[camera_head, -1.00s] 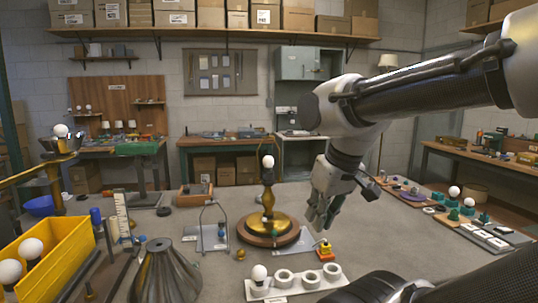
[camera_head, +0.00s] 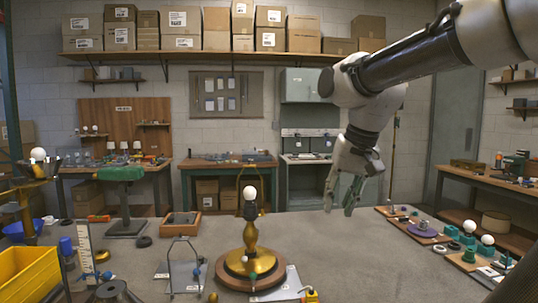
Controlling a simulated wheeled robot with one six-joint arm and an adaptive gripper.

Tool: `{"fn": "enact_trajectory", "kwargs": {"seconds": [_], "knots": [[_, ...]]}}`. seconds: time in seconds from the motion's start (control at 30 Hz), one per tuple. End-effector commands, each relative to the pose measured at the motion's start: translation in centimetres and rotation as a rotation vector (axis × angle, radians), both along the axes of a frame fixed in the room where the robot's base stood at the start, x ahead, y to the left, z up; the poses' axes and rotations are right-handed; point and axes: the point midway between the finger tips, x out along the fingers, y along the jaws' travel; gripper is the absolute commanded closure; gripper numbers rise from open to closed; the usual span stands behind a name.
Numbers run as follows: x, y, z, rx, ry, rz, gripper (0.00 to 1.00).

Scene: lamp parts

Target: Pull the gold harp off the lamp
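The lamp (camera_head: 250,238) stands upright on the grey table, with a gold body on a round wooden base and a white bulb (camera_head: 249,194) at the top. The thin gold harp (camera_head: 239,181) arches around and over the bulb and is on the lamp. My gripper (camera_head: 341,199) hangs fingers down, to the right of the lamp at about bulb height in the picture. Its fingers are apart with nothing between them. It does not touch the harp or the lamp.
A wire-framed stand (camera_head: 183,268) is left of the lamp. A yellow bin (camera_head: 28,274) and an upright ruler (camera_head: 86,250) are at the left. Boards with small parts and white bulbs (camera_head: 470,227) lie at the right. The table between lamp and boards is mostly clear.

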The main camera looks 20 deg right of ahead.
Motion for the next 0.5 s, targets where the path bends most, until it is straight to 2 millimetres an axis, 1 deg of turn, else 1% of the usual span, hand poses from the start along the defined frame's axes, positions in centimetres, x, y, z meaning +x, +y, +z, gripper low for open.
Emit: {"fn": "enact_trajectory", "kwargs": {"seconds": [0.03, 0.27, 0.37, 0.47, 0.5], "knots": [[0.9, 0.2, 0.6, 0.017, 0.010, -0.030, 0.71], [5.4, 1.4, 3.1, 0.112, 0.058, -0.205, 0.71], [7.9, 2.1, 4.2, 0.161, 0.090, -0.300, 0.71], [11.1, 3.0, 5.3, 0.220, 0.130, -0.416, 0.71], [12.6, 3.5, 5.8, 0.246, 0.151, -0.472, 0.71]]}}
